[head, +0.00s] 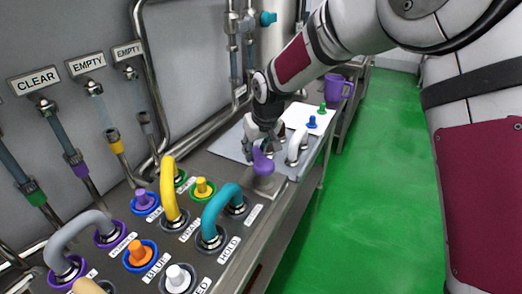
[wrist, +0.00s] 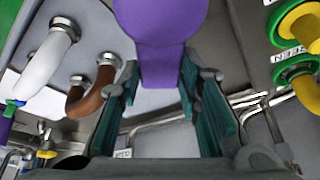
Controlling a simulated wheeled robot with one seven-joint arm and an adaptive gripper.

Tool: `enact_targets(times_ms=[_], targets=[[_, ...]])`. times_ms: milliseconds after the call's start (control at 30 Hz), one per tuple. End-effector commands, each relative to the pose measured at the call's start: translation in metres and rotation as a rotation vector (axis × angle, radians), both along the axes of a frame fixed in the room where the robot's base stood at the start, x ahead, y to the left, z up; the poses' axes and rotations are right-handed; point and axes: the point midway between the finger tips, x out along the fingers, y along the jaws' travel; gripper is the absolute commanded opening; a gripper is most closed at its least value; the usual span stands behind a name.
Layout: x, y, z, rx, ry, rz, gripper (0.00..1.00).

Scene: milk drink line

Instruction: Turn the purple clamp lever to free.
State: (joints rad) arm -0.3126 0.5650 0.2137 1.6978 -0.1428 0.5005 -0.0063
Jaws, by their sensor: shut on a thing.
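The purple clamp lever (head: 263,162) stands on a grey base at the far end of the steel bench in the head view. In the wrist view the purple lever (wrist: 160,45) fills the top middle, between the two green-padded fingers. My gripper (head: 259,142) reaches down to the lever's upper end and is shut on it. In the wrist view my gripper (wrist: 158,92) has a finger on each side of the lever. The lever's lower part and base are out of the wrist view. I cannot read a free mark near the lever.
Yellow (head: 168,190), teal (head: 217,212) and grey (head: 72,232) bent pipes stand on the bench nearby. A white bent pipe (head: 298,146) is close to the right of my gripper. A purple mug (head: 338,88) stands further back. Green floor (head: 385,210) lies clear to the right.

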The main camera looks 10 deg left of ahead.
Motion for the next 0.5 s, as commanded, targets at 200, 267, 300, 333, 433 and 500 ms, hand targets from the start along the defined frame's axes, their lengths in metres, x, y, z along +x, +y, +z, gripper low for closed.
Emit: enact_targets(times_ms=[200, 267, 300, 333, 433, 500], targets=[[-0.006, 0.007, -0.001, 0.002, 0.002, 0.202, 0.0], [-0.008, 0.009, -0.001, 0.002, 0.003, 0.255, 0.0], [-0.01, 0.01, -0.001, 0.002, 0.003, 0.292, 0.0], [-0.011, 0.011, -0.001, 0.002, 0.002, 0.316, 0.0], [-0.014, 0.013, -0.001, 0.001, 0.002, 0.396, 0.0], [-0.017, 0.015, -0.001, 0.0, 0.001, 0.448, 0.0]])
